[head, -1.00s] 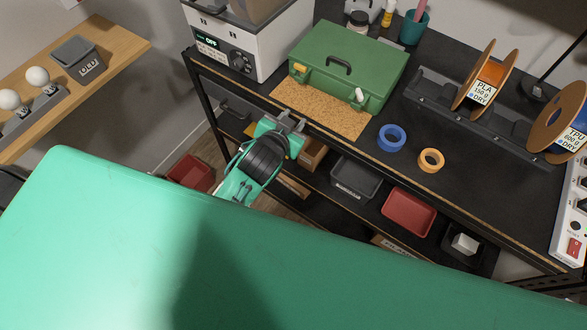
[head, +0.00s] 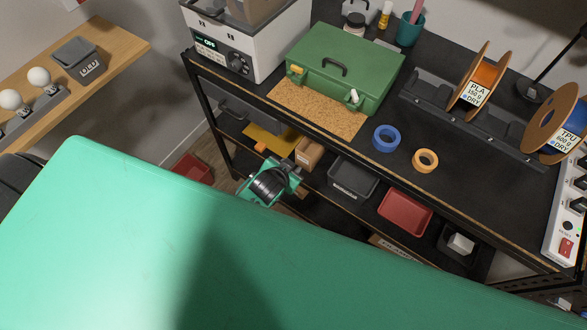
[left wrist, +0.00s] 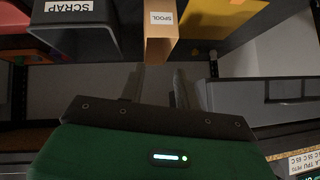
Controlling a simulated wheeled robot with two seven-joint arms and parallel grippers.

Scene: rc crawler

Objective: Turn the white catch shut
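A green case (head: 345,70) stands closed on the dark bench at the back. The white catch (head: 353,97) is on its front face, toward the right end, and looks slightly tilted; whether it is turned shut is too small to tell. A yellow catch (head: 295,70) is at the front's left end. My left gripper (head: 290,170) is in front of the bench edge, below and left of the case, apart from it. In the left wrist view its two grey fingers (left wrist: 160,80) stand apart with nothing between them. My right gripper is not in view.
A cork mat (head: 318,110) lies before the case. A blue tape roll (head: 386,139) and an orange one (head: 425,160) lie to the right. The bench's front edge and the lower shelf's bins, including a red one (head: 405,211), are near my left gripper.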

